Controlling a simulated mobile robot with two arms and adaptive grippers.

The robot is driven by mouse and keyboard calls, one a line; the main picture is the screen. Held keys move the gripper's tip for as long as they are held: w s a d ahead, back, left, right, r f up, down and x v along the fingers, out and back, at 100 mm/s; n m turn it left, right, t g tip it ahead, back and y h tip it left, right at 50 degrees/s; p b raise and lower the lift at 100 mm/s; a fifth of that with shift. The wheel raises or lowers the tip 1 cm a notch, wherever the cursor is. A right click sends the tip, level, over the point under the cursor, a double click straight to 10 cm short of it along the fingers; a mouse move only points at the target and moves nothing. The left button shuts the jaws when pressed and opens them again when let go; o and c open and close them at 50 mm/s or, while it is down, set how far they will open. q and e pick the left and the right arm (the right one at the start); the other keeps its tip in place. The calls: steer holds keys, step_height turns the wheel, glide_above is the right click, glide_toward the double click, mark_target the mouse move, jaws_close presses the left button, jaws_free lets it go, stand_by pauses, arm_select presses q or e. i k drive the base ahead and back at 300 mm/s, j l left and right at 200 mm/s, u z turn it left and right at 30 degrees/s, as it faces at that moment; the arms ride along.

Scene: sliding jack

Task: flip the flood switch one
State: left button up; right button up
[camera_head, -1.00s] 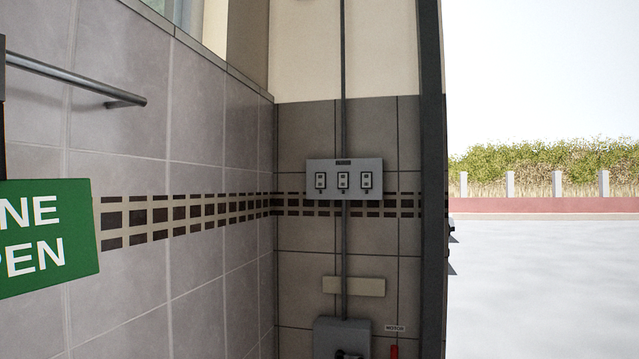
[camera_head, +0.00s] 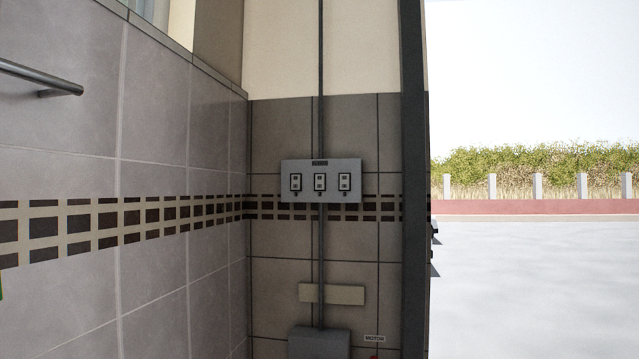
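A light grey switch panel (camera_head: 320,199) is mounted on the dark tiled back wall, near the middle of the view. It carries three switches in a row: a left switch (camera_head: 295,183), a middle switch (camera_head: 319,183) and a right switch (camera_head: 344,183). A small dark label sits at the panel's top; its text is too small to read. I cannot tell which way the switches are set. Neither of my grippers is in view.
A dark vertical conduit (camera_head: 321,240) runs above and below the panel. Below are a beige plate (camera_head: 331,294), a grey box (camera_head: 319,343) and a "MOTOR" label (camera_head: 375,338). A metal bar (camera_head: 40,78) juts from the left wall. A dark post (camera_head: 414,180) stands right; open ground lies beyond.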

mark_target(296, 180)
steer(key=i+u, duration=0.15)
steer(key=u, duration=0.25)
steer(key=i+l+u, duration=0.1)
steer(key=u, duration=0.3)
steer(key=i+l+u, duration=0.35)
steer(key=i+l, duration=0.65)
steer(key=l, duration=0.1)
